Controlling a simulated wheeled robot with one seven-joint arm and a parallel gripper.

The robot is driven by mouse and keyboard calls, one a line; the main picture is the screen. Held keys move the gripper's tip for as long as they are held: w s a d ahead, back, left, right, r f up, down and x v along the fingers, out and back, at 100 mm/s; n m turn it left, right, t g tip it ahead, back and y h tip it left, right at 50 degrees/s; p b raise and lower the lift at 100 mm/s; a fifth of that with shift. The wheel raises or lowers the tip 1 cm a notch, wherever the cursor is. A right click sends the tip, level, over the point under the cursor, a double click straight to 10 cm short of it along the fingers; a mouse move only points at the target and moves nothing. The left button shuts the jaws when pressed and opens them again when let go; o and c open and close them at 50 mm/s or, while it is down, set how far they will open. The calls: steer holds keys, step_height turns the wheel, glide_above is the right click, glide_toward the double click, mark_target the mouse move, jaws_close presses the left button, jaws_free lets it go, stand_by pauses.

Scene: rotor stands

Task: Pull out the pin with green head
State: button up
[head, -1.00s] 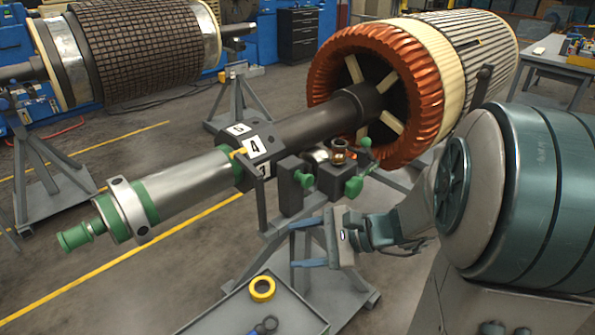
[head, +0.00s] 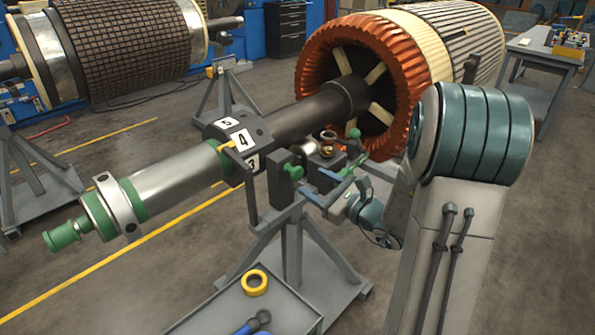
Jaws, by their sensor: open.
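A rotor shaft (head: 180,180) lies across a grey stand (head: 291,245). Several green-headed parts show near the stand's top. One green head (head: 292,171) faces me on a dark block. Another green head (head: 354,133) stands at the upper right of the block group. More green shows at the right, partly hidden behind my gripper. My gripper (head: 310,184) has blue fingers, open and apart, pointing left. It is close below and to the right of the front green head. I see nothing between the fingers, and cannot tell whether they touch it.
A numbered collar (head: 240,140) surrounds the shaft, with a small yellow part (head: 228,146) on it. A grey tray (head: 215,312) with a yellow ring (head: 254,282) stands in front. A copper-wound rotor body (head: 325,60) is behind. The floor at lower left is open.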

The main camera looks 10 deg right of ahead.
mark_target(299, 174)
steer(key=x, duration=0.7)
steer(key=shift+p, duration=0.4)
